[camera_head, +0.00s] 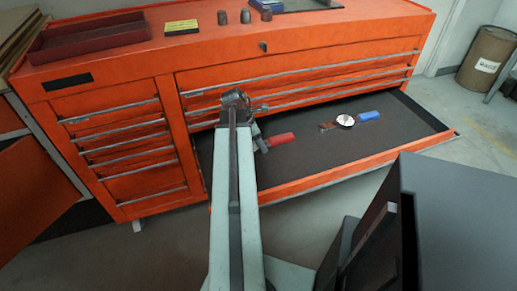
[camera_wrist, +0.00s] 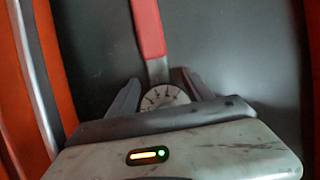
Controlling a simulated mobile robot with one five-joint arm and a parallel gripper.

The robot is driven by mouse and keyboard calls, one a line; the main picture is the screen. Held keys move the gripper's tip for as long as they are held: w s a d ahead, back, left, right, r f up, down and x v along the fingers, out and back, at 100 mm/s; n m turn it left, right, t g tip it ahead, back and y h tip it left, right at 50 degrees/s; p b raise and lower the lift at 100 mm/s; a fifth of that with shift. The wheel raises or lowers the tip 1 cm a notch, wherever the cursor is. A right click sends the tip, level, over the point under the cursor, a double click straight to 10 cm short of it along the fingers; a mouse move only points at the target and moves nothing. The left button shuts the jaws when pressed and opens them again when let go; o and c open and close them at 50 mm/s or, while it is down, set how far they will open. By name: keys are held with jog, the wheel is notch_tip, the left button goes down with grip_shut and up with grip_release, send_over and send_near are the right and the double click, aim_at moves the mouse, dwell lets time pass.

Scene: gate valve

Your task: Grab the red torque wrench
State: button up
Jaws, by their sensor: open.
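The red torque wrench (camera_head: 281,139) lies in the open drawer, with its red handle pointing right in the head view. My arm and gripper hide its other end there. In the wrist view its red handle (camera_wrist: 149,28) runs up from a metal shaft and a round white dial. My gripper (camera_wrist: 159,78) is open, with one finger on each side of the shaft and dial. The dial is partly hidden behind the gripper body. I cannot tell whether either finger touches the wrench.
A blue-handled wrench with a dial (camera_head: 346,120) lies further right in the same dark-lined drawer (camera_head: 400,125). The orange cabinet (camera_head: 120,75) rises behind, its closed drawers above. The open drawer's front rim (camera_head: 345,171) borders the near side. Bare drawer floor lies around the wrenches.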

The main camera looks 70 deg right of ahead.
grip_shut()
dwell(1.3)
